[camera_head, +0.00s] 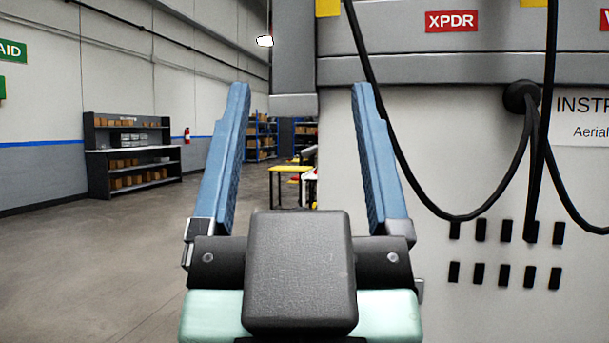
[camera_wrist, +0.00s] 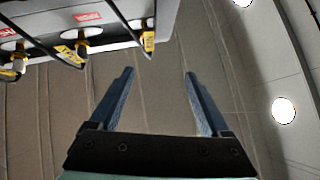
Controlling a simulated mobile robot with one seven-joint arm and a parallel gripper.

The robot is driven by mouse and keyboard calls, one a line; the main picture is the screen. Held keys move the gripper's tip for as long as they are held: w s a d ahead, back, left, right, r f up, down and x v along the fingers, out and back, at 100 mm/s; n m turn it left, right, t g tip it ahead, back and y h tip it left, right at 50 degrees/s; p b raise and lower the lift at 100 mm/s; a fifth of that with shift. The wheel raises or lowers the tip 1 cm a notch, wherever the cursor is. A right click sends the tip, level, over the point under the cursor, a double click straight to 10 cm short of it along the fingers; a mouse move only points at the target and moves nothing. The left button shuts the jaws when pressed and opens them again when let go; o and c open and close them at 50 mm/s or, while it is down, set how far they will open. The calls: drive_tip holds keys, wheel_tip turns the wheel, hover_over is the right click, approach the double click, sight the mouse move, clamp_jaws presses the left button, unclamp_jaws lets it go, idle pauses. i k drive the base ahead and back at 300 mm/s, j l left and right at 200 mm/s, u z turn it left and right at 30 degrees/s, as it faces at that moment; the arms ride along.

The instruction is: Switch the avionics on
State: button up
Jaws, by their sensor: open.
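My gripper (camera_head: 300,92) is open and empty, its two blue fingers wide apart and pointing up in the head view. It also shows in the wrist view (camera_wrist: 159,74), with nothing between the fingers. A grey equipment cabinet (camera_head: 430,130) stands at the right in the head view, partly behind the right finger. It carries a red XPDR label (camera_head: 451,21). Two rows of small black marks (camera_head: 505,252) lie low on its face; I cannot tell whether they are switches or slots. No switch marked avionics is readable.
Black cables (camera_head: 400,165) hang in loops across the cabinet face. Yellow-tagged connectors (camera_wrist: 148,40) show on the cabinet in the wrist view. Dark shelving (camera_head: 133,150) and a red extinguisher (camera_head: 187,135) stand along the left wall. A yellow-topped table (camera_head: 290,169) stands farther back. The left floor is open.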

sight(310, 151)
drive_tip(key=i+j+u, duration=0.55)
drive_tip(key=i, duration=0.3)
